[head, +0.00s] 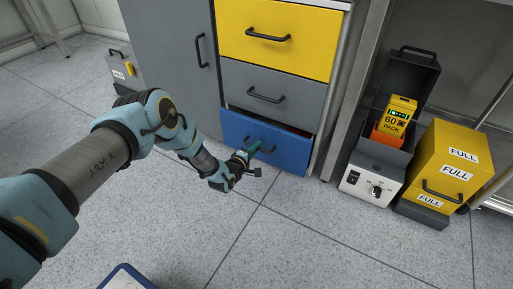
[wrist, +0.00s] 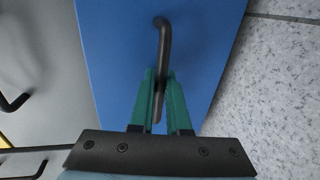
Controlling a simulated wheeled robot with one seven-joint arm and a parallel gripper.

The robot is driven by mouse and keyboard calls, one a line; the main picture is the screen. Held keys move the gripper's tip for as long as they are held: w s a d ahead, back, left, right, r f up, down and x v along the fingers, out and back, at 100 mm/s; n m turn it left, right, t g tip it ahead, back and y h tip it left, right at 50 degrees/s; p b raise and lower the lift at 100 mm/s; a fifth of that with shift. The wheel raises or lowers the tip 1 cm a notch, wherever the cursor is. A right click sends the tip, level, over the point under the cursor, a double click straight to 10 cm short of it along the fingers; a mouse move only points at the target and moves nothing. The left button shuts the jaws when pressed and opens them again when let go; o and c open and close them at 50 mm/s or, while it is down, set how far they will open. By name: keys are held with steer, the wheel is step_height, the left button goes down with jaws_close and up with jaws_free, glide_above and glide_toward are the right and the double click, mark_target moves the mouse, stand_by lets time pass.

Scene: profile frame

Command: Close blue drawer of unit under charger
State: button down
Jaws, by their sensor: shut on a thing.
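The blue drawer (head: 284,154) is the lowest drawer of the unit, and it stands partly open, with a dark gap showing above its front. In the wrist view its blue front (wrist: 110,50) fills the middle. My gripper (head: 254,148) is at the drawer's black handle. In the wrist view the green fingers of my gripper (wrist: 159,88) are shut on the handle (wrist: 164,38), one on each side of its bar. The charger (head: 372,182) stands on the floor to the right of the unit, with a yellow pack (head: 398,115) in it.
Above the blue drawer are a grey drawer (head: 265,92) and a yellow drawer (head: 275,38), both shut. A grey case (head: 122,68) stands at the left. The floor in front of the drawer is clear.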

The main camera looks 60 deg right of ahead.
steer(key=b+x, duration=0.3)
steer(key=shift+w+d+r, duration=0.1)
steer(key=shift+d+r, duration=0.2)
steer(key=shift+d, duration=0.1)
steer(key=c, duration=0.9)
jaws_free()
steer(key=p+v, duration=0.4)
steer(key=v, duration=0.6)
steer(key=shift+a, duration=0.45)
steer(key=shift+r, duration=0.1)
